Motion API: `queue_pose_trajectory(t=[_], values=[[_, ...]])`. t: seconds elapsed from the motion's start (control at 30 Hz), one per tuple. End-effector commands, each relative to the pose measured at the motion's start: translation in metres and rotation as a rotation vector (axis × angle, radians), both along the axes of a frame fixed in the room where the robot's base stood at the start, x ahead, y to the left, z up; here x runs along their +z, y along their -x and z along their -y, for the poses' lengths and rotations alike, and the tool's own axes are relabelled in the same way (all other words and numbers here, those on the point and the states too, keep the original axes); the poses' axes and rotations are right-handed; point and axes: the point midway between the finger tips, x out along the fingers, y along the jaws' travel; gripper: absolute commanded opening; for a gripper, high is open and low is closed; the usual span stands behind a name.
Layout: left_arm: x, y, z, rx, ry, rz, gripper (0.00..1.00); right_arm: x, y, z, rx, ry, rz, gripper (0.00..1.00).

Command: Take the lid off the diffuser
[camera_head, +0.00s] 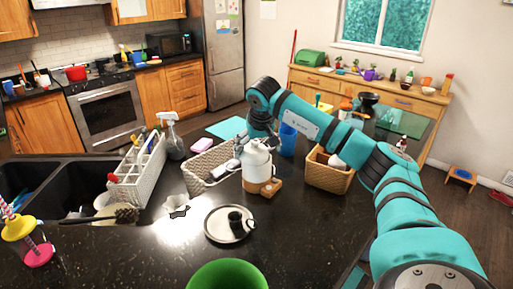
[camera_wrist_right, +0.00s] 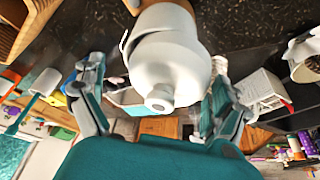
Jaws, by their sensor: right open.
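The diffuser (camera_head: 257,168) stands upright on the dark counter, with a rounded white body and lid above a light wooden base (camera_head: 258,187). In the right wrist view the white lid (camera_wrist_right: 167,62) with its small round spout fills the middle. My right gripper (camera_head: 236,160) reaches over from behind, at the lid's left side in the head view. In the wrist view its fingers (camera_wrist_right: 157,78) are spread wide, one on each side of the lid, and hold nothing. I cannot tell if either finger touches it. My left gripper is not in view.
A white wicker basket (camera_head: 198,187) is close left of the diffuser, and a tan basket (camera_head: 322,181) stands at its right. A plate (camera_head: 218,234) with a dark cup lies in front, near a green bowl (camera_head: 228,275). The double sink (camera_head: 75,170) is at left.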

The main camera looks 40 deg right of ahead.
Motion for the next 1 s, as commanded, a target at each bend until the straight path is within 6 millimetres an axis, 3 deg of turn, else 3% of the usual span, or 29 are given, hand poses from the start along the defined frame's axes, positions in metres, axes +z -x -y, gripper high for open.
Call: queue_pose_trajectory(t=[0.17,0.37,0.73,1.0], values=[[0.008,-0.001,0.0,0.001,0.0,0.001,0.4,-0.014,-0.005,0.003,0.0,-0.001,0.0,1.0],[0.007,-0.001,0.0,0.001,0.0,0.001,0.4,-0.016,-0.006,0.003,0.0,0.0,0.001,1.0],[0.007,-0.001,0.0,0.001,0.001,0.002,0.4,-0.017,-0.005,0.004,-0.002,0.001,-0.002,0.54],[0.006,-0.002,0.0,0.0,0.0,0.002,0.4,-0.016,-0.004,0.005,-0.003,0.001,-0.003,0.53]])
